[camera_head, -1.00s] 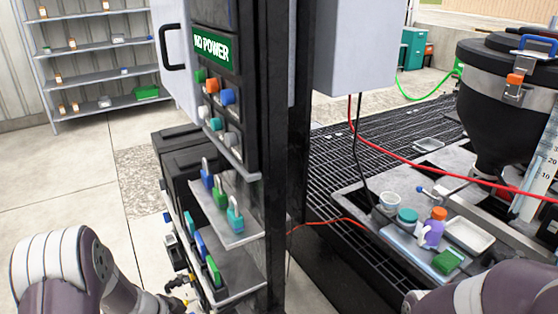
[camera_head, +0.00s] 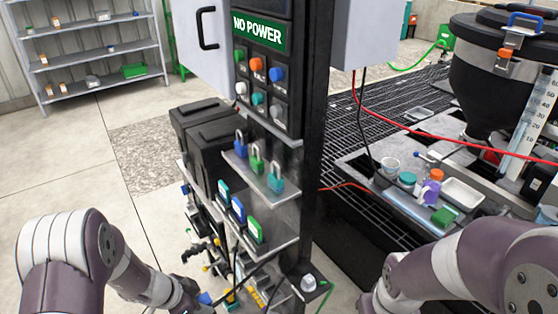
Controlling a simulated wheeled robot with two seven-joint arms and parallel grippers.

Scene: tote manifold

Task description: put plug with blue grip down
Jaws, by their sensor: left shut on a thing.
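My left arm comes in from the lower left, and my left gripper (camera_head: 198,296) is at the bottom edge, partly cut off. It is shut on a small blue piece, which looks like the blue grip of the plug (camera_head: 205,299). The rest of the plug is hidden by the gripper and the frame edge. The gripper is beside the cluttered lower part of the black panel column. My right arm shows at the lower right, but its gripper is out of view.
The black column (camera_head: 313,120) carries a NO POWER sign (camera_head: 258,32), buttons and a shelf of padlocks (camera_head: 257,163). Cables and yellow parts crowd its lower part. A bench with a white tray (camera_head: 462,193) stands right. Open floor (camera_head: 70,170) lies left.

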